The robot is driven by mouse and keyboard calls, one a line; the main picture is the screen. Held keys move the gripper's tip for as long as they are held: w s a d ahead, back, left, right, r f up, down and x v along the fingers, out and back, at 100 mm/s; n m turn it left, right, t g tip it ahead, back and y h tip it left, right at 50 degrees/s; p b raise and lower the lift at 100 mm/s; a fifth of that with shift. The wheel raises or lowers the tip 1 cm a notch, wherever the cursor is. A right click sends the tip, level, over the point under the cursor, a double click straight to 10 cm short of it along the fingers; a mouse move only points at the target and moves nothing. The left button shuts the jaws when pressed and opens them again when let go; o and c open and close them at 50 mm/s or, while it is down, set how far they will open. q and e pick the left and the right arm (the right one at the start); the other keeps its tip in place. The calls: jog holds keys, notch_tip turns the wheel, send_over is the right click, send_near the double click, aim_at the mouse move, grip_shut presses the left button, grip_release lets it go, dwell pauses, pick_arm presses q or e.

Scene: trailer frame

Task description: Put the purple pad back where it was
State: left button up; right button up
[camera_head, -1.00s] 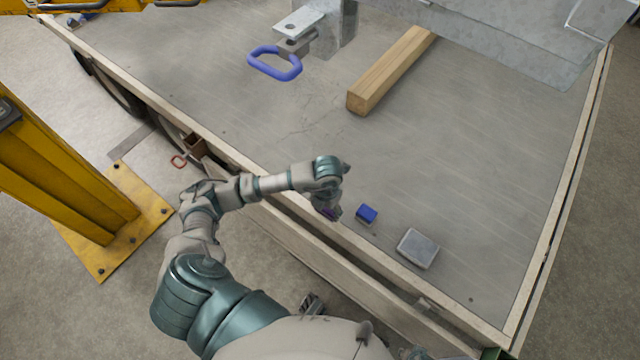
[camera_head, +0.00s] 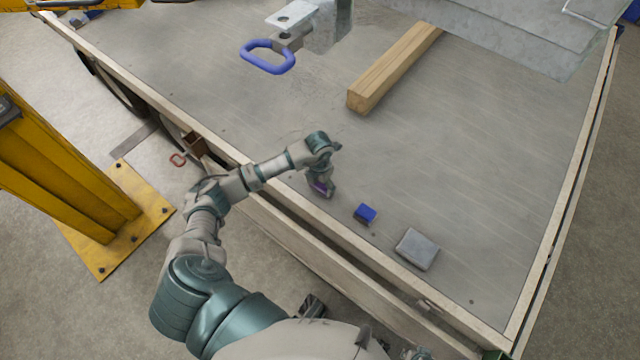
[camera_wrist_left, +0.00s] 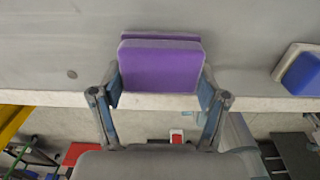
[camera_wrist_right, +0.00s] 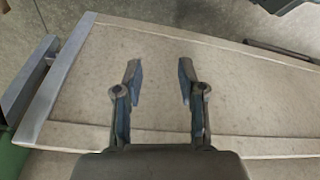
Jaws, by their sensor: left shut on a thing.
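The purple pad (camera_wrist_left: 160,68) is between the two fingers of my left gripper (camera_wrist_left: 160,90), which is shut on it, in the left wrist view. In the head view my left gripper (camera_head: 322,189) is over the trailer bed near its front edge, left of a small blue block, and only a sliver of purple shows. Whether the pad touches the bed is unclear. My right gripper (camera_wrist_right: 159,85) is open and empty in the right wrist view, above a pale board.
The blue block (camera_head: 365,213) and a grey square pad (camera_head: 417,249) lie on the trailer bed (camera_head: 470,170) to the right. A wooden beam (camera_head: 392,70) and a blue handle (camera_head: 268,57) are farther back. A yellow post (camera_head: 60,170) stands at the left.

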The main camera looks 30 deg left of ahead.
aim_at(319, 183)
pick_arm(q)
jog(key=shift+a+f, duration=0.1)
jog(key=shift+a, duration=0.05)
jog(key=o, duration=1)
jog(key=shift+a+f, duration=0.1)
jog(key=shift+a, duration=0.15)
jog(key=o, duration=0.3)
jog(key=shift+a, duration=0.25)
jog(key=shift+a+f, duration=0.15)
jog(key=shift+a, duration=0.1)
jog(key=shift+d, duration=0.3)
jog(key=shift+d+r, duration=0.2)
jog(key=shift+r, duration=0.3)
notch_tip(319, 183, up, 3)
jog(key=shift+w+d+r+p, duration=0.1)
jog(key=shift+d+p, duration=0.05)
jog(key=shift+p, duration=0.2)
notch_tip(319, 183, up, 8)
jog(key=shift+r+p, duration=0.15)
jog(key=shift+p, duration=0.3)
pick_arm(e)
jog(key=f, duration=0.4)
jog(key=shift+s+a+f, duration=0.1)
jog(key=shift+s+a, duration=0.25)
pick_arm(q)
jog(key=shift+a, duration=0.2)
pick_arm(e)
jog(key=shift+a, duration=0.1)
